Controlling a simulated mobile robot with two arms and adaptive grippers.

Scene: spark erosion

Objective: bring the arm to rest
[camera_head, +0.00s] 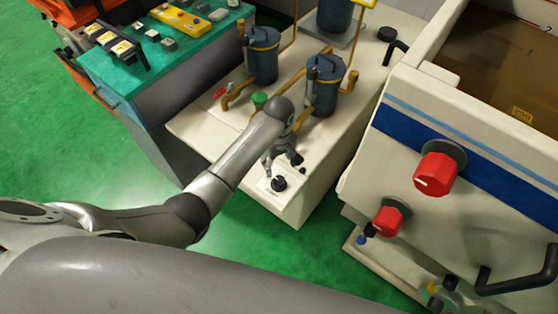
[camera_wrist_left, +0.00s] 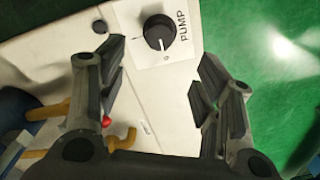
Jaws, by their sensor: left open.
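My left arm reaches in from the left in the head view, and its gripper (camera_head: 285,158) is above the front corner of a white machine base (camera_head: 205,130). In the left wrist view the left gripper (camera_wrist_left: 160,90) has its two fingers wide apart, with nothing between the pads. Beyond the fingertips is a black pump knob (camera_wrist_left: 158,32) on a white plate marked PUMP. The knob also shows in the head view (camera_head: 279,183), just below the gripper. The fingers look apart from the knob. My right gripper is not in view.
Dark filter canisters (camera_head: 325,85) with yellow pipes stand behind the gripper. A teal-topped cart (camera_head: 150,75) with tools is at the left. A white tank with red knobs (camera_head: 437,172) and a black handle (camera_head: 515,270) is at the right. Green floor (camera_head: 290,265) lies open in front.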

